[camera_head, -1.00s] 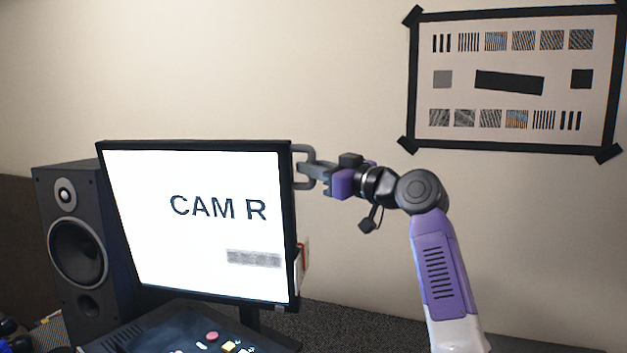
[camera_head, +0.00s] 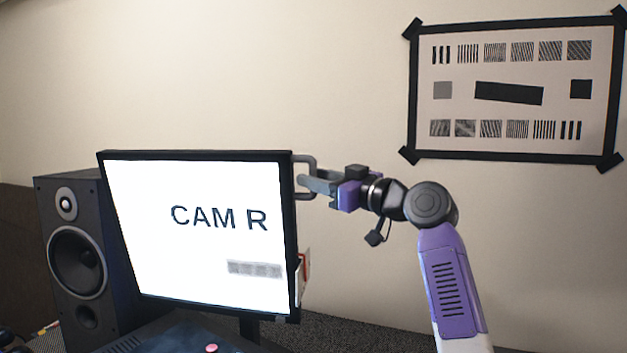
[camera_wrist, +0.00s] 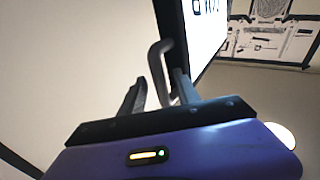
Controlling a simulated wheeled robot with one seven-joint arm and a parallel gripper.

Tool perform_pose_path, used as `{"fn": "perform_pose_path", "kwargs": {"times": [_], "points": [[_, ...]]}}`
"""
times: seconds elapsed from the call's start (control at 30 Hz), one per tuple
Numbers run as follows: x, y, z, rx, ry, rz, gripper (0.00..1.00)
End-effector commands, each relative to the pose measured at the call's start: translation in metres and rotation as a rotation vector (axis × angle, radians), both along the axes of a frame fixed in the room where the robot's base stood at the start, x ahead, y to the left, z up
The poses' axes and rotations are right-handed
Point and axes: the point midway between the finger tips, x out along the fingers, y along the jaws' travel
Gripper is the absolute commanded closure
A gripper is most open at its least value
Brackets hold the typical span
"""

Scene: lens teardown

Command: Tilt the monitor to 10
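The monitor (camera_head: 185,265) stands at the left of the head view, its lit screen reading "CAM R" above a grey strip. A D-shaped grey handle (camera_head: 312,163) sticks out from its right edge; the wrist view also shows this handle (camera_wrist: 156,62) beside the dark monitor edge (camera_wrist: 172,35). My gripper (camera_head: 312,184) is at the handle. In the wrist view my gripper (camera_wrist: 158,84) has its fingers apart, one on each side of the handle bar. A gap shows on the left finger's side; the right finger is close to the bar. No tilt scale is readable.
A black speaker (camera_head: 80,250) stands close at the monitor's left. A dark panel (camera_head: 185,335) with a pink knob lies in front of it. A small red-and-white item (camera_head: 303,275) is behind the monitor's right edge. A test chart (camera_head: 515,88) hangs on the wall.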

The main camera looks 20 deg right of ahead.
Motion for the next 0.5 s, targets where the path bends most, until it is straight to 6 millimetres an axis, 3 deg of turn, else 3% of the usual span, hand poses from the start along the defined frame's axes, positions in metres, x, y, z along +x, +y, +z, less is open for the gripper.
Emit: {"fn": "perform_pose_path", "kwargs": {"times": [0.3, 0.5], "points": [[-0.043, -0.027, -0.007, 0.0, -0.002, -0.003, 0.62], [-0.056, -0.034, -0.008, 0.001, 0.001, -0.001, 0.62]]}}
